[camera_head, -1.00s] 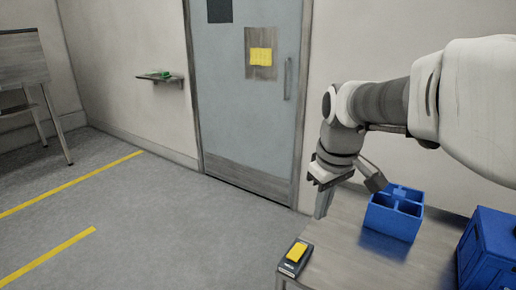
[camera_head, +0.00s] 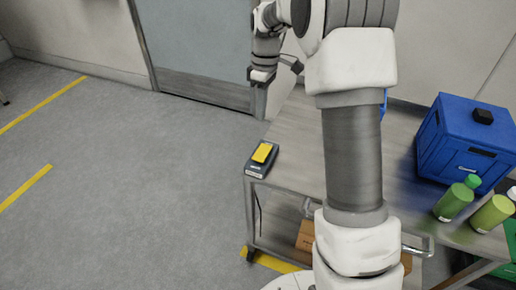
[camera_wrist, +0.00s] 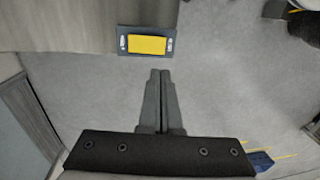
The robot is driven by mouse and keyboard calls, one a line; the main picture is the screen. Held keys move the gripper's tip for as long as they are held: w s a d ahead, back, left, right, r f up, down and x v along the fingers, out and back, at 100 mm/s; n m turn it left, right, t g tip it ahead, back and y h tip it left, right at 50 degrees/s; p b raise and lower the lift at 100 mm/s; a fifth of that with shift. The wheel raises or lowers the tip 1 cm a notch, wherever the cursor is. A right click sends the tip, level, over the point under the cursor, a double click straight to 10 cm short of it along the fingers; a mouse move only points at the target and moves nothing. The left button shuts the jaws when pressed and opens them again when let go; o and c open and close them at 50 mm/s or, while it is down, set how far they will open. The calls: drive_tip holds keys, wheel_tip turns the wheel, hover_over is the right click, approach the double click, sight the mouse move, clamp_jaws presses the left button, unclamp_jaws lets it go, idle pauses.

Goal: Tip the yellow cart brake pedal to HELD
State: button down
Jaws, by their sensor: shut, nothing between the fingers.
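The yellow brake pedal (camera_head: 262,153) sits on a dark base at the left corner of the cart's top. In the wrist view the pedal (camera_wrist: 147,45) lies just beyond my fingertips, slightly left, with small markings on the base at either side. They are too small to read. My gripper (camera_wrist: 160,72) is shut and empty, fingers together and apart from the pedal. In the head view my gripper (camera_head: 262,78) hangs behind the pedal, near the cart's far left corner. Which way the pedal is tipped I cannot tell.
A blue lidded box (camera_head: 464,140) and green bottles (camera_head: 455,202) stand on the right of the cart top (camera_head: 300,135). My arm hides the middle. A cardboard box (camera_head: 306,236) is on the lower shelf. The floor (camera_head: 130,180) to the left is clear.

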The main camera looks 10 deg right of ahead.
sight(258, 158)
drive_tip(key=f+b, duration=0.1)
drive_tip(key=f, duration=0.3)
drive_tip(key=s+f+b, duration=0.1)
drive_tip(key=f, duration=0.4)
drive_tip(key=a+f+b, duration=0.1)
drive_tip(key=f, duration=0.4)
drive_tip(key=shift+s+b, duration=0.2)
drive_tip(key=shift+b, duration=0.1)
drive_tip(key=shift+s+f, duration=0.1)
drive_tip(key=shift+f, duration=0.2)
drive_tip(key=shift+r, duration=0.15)
drive_tip(key=shift+r+p, duration=0.65)
drive_tip(key=shift+r, duration=0.1)
drive_tip(key=shift+a+r+p, duration=0.15)
drive_tip(key=shift+r+p, duration=0.3)
drive_tip(key=shift+r, duration=0.05)
wheel_tip(258, 158, up, 13)
drive_tip(key=s+p, duration=0.1)
drive_tip(key=p, duration=0.3)
drive_tip(key=shift+s+a, duration=0.2)
drive_tip(key=shift+a, duration=0.2)
